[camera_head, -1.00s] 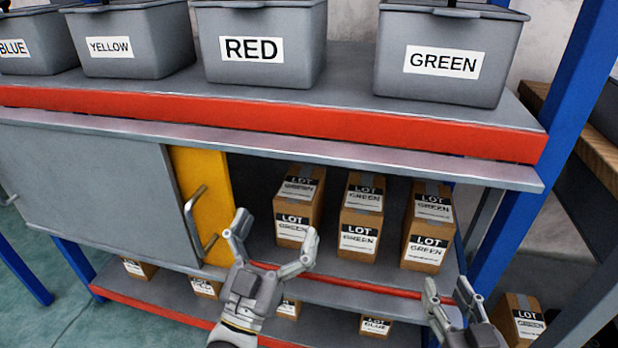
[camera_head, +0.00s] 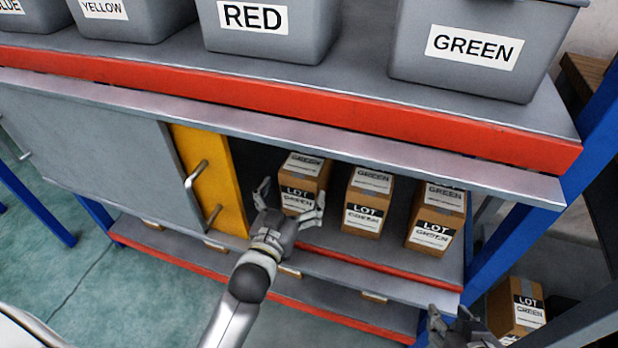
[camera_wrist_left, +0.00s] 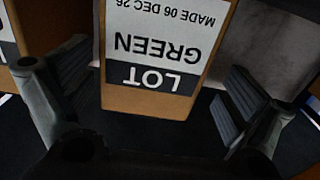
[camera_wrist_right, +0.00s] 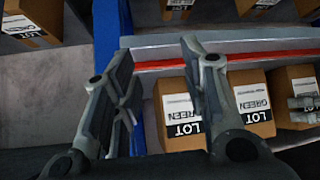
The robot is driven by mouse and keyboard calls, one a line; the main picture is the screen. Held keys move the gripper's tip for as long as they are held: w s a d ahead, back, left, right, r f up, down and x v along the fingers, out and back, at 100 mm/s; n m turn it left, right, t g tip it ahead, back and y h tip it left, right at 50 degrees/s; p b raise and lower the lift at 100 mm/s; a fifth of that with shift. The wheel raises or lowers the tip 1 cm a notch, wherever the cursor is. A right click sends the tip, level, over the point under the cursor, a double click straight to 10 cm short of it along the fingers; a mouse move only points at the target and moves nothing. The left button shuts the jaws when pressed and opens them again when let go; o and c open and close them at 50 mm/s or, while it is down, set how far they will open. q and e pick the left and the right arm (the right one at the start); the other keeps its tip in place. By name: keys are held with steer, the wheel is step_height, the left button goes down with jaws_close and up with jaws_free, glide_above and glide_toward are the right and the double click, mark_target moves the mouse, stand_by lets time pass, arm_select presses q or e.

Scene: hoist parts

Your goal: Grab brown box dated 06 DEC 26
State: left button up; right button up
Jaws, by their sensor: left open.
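A brown box (camera_head: 303,183) with a LOT GREEN label stands leftmost of three on the middle shelf. In the left wrist view its label reads upside down as LOT GREEN, MADE 06 DEC 26 (camera_wrist_left: 160,45). My left gripper (camera_head: 292,197) is open in front of this box, with one finger to each side of its lower front; I cannot tell if they touch it. My right gripper (camera_head: 449,316) is low at the right, partly cut off by the frame. In the right wrist view (camera_wrist_right: 155,70) its fingers are apart and empty.
Two more GREEN boxes, a middle one (camera_head: 368,203) and a right one (camera_head: 437,219), stand to the right. A yellow door edge (camera_head: 205,170) with handles is close on the left. The upper shelf's red edge (camera_head: 330,110) overhangs. Another box (camera_head: 517,308) is at lower right.

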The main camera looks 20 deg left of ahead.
arm_select(q)
steer(key=w, duration=0.1)
steer(key=w+b, duration=0.1)
steer(key=w, duration=0.1)
steer(key=w+d, duration=0.1)
steer(key=shift+w+r, duration=0.3)
steer(key=shift+w, duration=0.1)
arm_select(e)
steer(key=w+r+t, duration=0.1)
steer(key=w+a+r+t, duration=0.1)
steer(key=w+r, duration=0.1)
steer(key=w+a+r+t+y, duration=0.1)
steer(key=shift+w+r+t, duration=0.2)
steer(key=shift+w+t, duration=0.05)
steer(key=shift+t, duration=0.05)
arm_select(q)
steer(key=shift+w, duration=0.4)
arm_select(e)
steer(key=shift+w+a+r+t, duration=0.1)
steer(key=shift+w+r+t, duration=0.25)
steer(key=shift+r, duration=0.25)
arm_select(q)
steer(key=c, duration=1.9)
steer(key=shift+r, duration=0.25)
steer(key=shift+c, duration=0.4)
steer(key=shift+r, duration=0.15)
arm_select(e)
steer(key=shift+s+f, duration=0.1)
